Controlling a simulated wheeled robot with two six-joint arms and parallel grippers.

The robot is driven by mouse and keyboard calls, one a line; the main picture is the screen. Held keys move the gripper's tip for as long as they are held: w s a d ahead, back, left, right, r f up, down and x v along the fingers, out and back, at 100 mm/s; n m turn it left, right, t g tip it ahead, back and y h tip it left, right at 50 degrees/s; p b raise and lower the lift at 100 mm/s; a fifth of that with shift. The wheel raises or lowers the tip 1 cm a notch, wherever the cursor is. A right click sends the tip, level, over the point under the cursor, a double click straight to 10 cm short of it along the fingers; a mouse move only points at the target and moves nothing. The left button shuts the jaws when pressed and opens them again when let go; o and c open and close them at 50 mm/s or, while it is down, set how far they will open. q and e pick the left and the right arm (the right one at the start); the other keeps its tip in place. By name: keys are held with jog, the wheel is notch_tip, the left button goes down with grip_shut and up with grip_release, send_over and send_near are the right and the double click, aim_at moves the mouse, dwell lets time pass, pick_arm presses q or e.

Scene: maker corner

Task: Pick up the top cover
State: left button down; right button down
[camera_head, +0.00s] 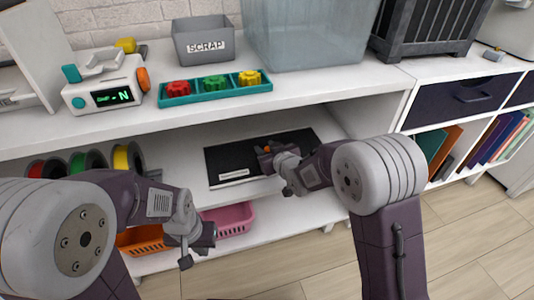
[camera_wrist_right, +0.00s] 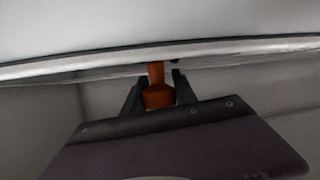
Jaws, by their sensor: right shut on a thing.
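My right gripper (camera_head: 265,154) reaches into the open shelf, over a black mat (camera_head: 222,167). In the right wrist view its two dark fingers (camera_wrist_right: 156,88) are shut on an orange piece (camera_wrist_right: 156,97) with a narrower upper part. A small bit of this orange piece (camera_head: 267,149) shows at the fingertips in the head view. I cannot tell whether it is the top cover; most of it is hidden. My left gripper (camera_head: 196,243) hangs in front of the lower shelf, apart from the baskets' contents. I cannot see its jaw opening.
The white shelf board (camera_head: 330,90) runs above my right gripper. On it stand a teal tray (camera_head: 215,90) with coloured knobs, a SCRAP bin (camera_head: 204,40) and a clear tub (camera_head: 310,35). Spools (camera_head: 88,162) and a pink basket (camera_head: 232,217) are below.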

notch_tip(320, 180, up, 10)
jog(key=p, duration=0.6)
